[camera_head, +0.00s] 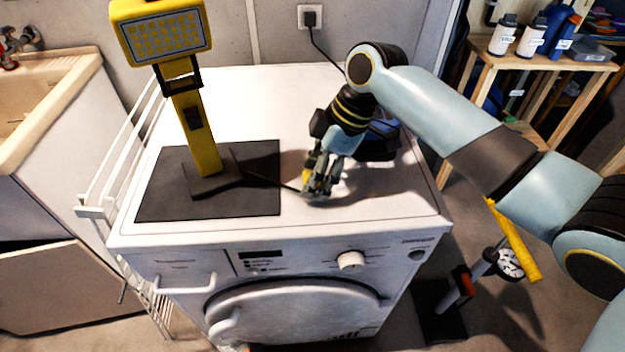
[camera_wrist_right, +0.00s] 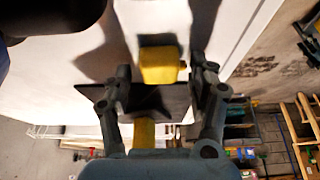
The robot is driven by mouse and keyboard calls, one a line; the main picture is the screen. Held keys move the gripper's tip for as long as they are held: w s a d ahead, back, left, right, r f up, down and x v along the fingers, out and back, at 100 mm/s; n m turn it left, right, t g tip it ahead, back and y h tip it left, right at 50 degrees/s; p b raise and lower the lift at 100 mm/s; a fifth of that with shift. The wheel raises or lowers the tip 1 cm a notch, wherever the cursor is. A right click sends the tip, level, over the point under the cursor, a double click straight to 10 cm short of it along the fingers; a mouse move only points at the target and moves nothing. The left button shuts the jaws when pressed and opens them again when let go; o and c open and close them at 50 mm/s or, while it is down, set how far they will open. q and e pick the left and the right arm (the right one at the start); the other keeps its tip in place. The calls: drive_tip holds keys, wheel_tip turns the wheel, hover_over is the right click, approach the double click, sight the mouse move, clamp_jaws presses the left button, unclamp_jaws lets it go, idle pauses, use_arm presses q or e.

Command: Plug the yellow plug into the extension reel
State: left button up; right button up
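The yellow plug (camera_head: 307,176) is on the white washing machine top, at the fingers of my right gripper (camera_head: 318,188). In the right wrist view the yellow plug (camera_wrist_right: 160,66) shows between the two spread fingers (camera_wrist_right: 160,72), with a gap on each side, so the gripper looks open. A dark cable runs from the plug to the base of a yellow work lamp (camera_head: 196,132). A dark and blue round thing, apparently the extension reel (camera_head: 383,142), stands behind my right wrist. It is partly hidden, and its sockets do not show. My left gripper is out of view.
The lamp stands on a dark mat (camera_head: 160,208) at the left of the washing machine (camera_head: 240,88). A wall socket (camera_head: 310,17) with a black plug is behind. A wooden shelf (camera_head: 484,56) with bottles stands at right. The machine's back middle is clear.

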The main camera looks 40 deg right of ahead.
sight(307, 177)
drive_tip(key=c, duration=0.9)
drive_tip(key=shift+r, duration=0.45)
drive_tip(key=v, duration=0.3)
drive_tip(key=shift+w+a+r, duration=0.1)
drive_tip(key=shift+a+r, duration=0.05)
drive_tip(key=shift+r, duration=0.25)
drive_tip(key=shift+s+d+r+p, duration=0.1)
drive_tip(key=shift+s+d+r, duration=1.05)
drive_tip(key=shift+d, duration=0.2)
drive_tip(key=shift+s+d+r+p, duration=0.1)
drive_tip(key=shift+s+d+r, duration=0.95)
drive_tip(key=shift+s+d, duration=0.3)
drive_tip(key=shift+s+d+r+p, duration=0.1)
drive_tip(key=shift+s+d+r, duration=1.05)
drive_tip(key=shift+d, duration=0.15)
drive_tip(key=shift+f, duration=0.1)
